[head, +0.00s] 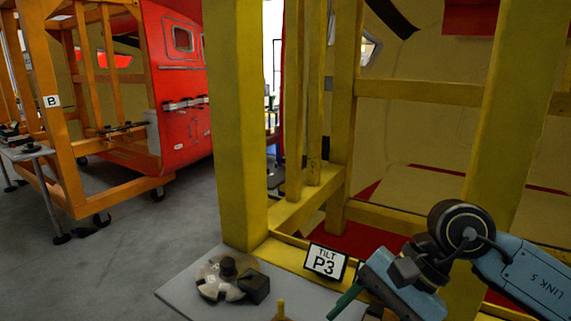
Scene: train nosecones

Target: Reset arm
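My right arm comes in from the lower right, with a light blue link and dark joints. The fingertips are not clear, so open or shut does not show. My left arm and gripper are out of view.
A grey plate (190,287) holds a round metal fixture with a dark knob (228,277). The "TILT P3" sign (325,261) stands at a yellow frame (237,130). An orange frame (62,150) carries a red nosecone (180,100) at left. Grey floor (130,230) between is clear.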

